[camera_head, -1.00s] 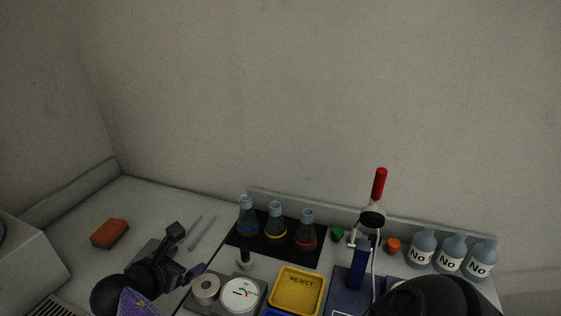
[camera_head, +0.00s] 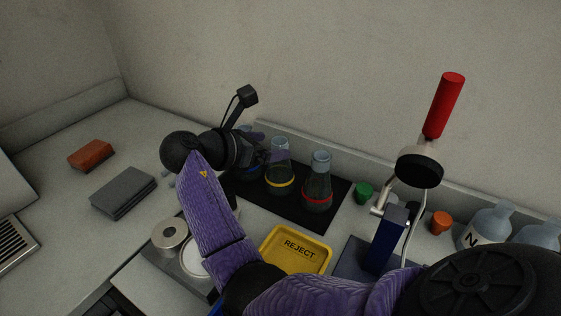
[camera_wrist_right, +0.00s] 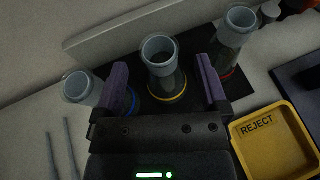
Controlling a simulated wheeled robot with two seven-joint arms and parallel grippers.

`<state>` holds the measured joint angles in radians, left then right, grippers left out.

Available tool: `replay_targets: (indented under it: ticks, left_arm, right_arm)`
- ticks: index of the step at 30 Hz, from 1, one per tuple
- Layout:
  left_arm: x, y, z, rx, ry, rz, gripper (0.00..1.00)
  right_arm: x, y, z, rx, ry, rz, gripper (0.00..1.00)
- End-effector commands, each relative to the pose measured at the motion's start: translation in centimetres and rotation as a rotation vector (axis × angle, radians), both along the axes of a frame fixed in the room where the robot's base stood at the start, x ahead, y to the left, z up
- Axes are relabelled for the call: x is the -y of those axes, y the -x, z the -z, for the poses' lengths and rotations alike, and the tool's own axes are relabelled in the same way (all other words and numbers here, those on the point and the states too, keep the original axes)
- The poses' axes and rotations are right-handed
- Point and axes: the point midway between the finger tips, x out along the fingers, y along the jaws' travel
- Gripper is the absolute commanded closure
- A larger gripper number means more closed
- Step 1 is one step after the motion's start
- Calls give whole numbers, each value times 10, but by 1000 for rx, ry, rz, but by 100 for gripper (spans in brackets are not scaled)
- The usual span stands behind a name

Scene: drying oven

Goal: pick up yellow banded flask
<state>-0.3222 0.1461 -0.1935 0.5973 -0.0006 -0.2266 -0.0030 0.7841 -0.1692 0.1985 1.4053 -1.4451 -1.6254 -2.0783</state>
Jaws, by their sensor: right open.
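The yellow banded flask (camera_head: 279,168) stands upright on a black mat (camera_head: 328,214), between the blue banded flask (camera_head: 249,164) and the red banded flask (camera_head: 317,184). My right gripper (camera_head: 270,146) reaches in at the flasks and partly hides the blue one. In the right wrist view, the yellow banded flask (camera_wrist_right: 164,72) stands between the two purple fingers of my open right gripper (camera_wrist_right: 163,88), with gaps on both sides. The blue banded flask (camera_wrist_right: 84,88) is outside the left finger, the red banded one (camera_wrist_right: 236,38) outside the right. My left gripper is not seen.
A yellow REJECT tray (camera_head: 297,250) lies in front of the mat. A stand with a red-handled tool (camera_head: 443,105) rises at right, near green (camera_head: 364,193) and orange (camera_head: 441,222) stoppers. A grey block (camera_head: 123,193) and a red-brown block (camera_head: 91,154) lie at left. A wall closes the back.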

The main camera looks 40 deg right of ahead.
Motion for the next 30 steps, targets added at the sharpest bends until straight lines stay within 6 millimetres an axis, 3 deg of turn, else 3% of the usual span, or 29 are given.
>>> replay_targets:
  ticks: [1, 4, 11, 24, 30]
  left_arm:
    - [-2, 3, 10, -8, -3, 0, 41]
    - [-5, 6, 18, -19, -9, -2, 41]
    - [-6, 4, 16, -20, -12, -2, 41]
    - [0, 2, 17, -17, -3, -3, 41]
    - [1, 2, 17, -17, -1, -3, 41]
  right_arm:
    - [10, 0, 9, -1, 1, 4, 7]
    - [28, 1, 15, -2, 1, 2, 7]
    - [33, 1, 13, 0, -1, -1, 9]
    - [32, 1, 13, -1, -1, -1, 100]
    - [32, 1, 13, -1, -1, -1, 100]
